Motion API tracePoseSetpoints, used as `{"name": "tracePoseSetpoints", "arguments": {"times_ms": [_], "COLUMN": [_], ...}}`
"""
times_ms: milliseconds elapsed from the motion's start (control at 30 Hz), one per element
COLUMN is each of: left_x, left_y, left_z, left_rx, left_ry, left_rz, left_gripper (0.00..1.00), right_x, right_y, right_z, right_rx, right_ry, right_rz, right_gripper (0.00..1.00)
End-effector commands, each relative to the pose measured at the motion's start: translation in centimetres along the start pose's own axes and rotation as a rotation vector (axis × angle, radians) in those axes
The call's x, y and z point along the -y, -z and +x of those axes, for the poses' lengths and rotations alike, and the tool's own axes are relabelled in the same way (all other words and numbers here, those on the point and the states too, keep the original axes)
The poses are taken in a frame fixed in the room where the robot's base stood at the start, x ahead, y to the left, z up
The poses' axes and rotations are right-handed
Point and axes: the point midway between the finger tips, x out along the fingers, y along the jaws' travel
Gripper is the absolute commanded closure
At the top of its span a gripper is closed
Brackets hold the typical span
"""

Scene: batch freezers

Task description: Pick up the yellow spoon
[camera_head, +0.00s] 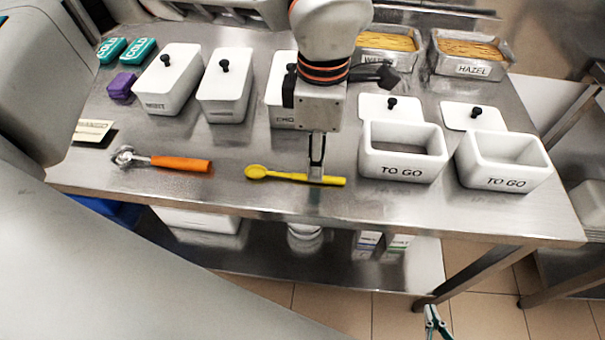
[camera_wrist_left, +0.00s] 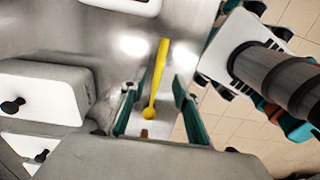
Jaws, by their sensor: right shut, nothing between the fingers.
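The yellow spoon (camera_head: 268,173) lies flat near the table's front edge, its bowl to the left and handle to the right. My left gripper (camera_head: 316,176) points straight down over the handle, seen edge-on, and a finger hides part of it. In the left wrist view the spoon (camera_wrist_left: 161,65) runs between the parted teal fingers of my left gripper (camera_wrist_left: 160,90). Whether the fingers touch it is unclear. My right gripper (camera_head: 432,318) is low at the bottom right, in front of the table, shut and empty. My right arm shows at the right of the left wrist view.
An orange-handled scoop (camera_head: 180,163) lies left of the spoon. Two open "TO GO" tubs (camera_head: 402,170) (camera_head: 503,180) stand to its right. Lidded white tubs (camera_head: 226,105) stand behind. The table's front edge (camera_head: 290,215) runs close before the spoon. Bare steel lies between scoop and spoon.

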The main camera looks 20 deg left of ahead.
Motion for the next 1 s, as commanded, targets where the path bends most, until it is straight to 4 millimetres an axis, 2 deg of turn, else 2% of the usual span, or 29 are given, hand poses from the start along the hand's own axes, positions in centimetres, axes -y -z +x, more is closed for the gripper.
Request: {"name": "tracePoseSetpoints", "arguments": {"times_ms": [233,367,567,600,700,1000], "left_x": [-0.1,-0.2,-0.2,-0.2,-0.2,-0.2], "left_y": [-0.2,-0.3,-0.3,-0.3,-0.3,-0.3], "left_z": [3.7,4.4,4.5,4.5,4.5,4.4], "left_rx": [-0.001,0.001,0.001,0.001,0.001,0.001], "left_ry": [0.006,0.002,0.001,0.001,0.002,0.002], "left_rz": [0.0,0.0,0.0,0.0,0.0,0.0], "left_gripper": [0.7,0.7,0.7,0.73,0.99,1.0], "right_x": [0.1,0.0,-0.3,-0.3,-0.3,-0.2], "right_y": [-0.4,-0.2,0.5,0.5,0.5,0.2], "right_z": [0.1,0.2,0.5,0.5,0.5,0.4], "right_rx": [0.005,0.0,-0.011,-0.012,-0.011,-0.006], "right_ry": [0.001,-0.001,-0.005,-0.005,-0.005,-0.004], "right_rz": [-0.002,-0.004,-0.006,-0.006,-0.006,-0.005], "right_gripper": [1.0,1.0,1.0,1.0,1.0,1.0]}}
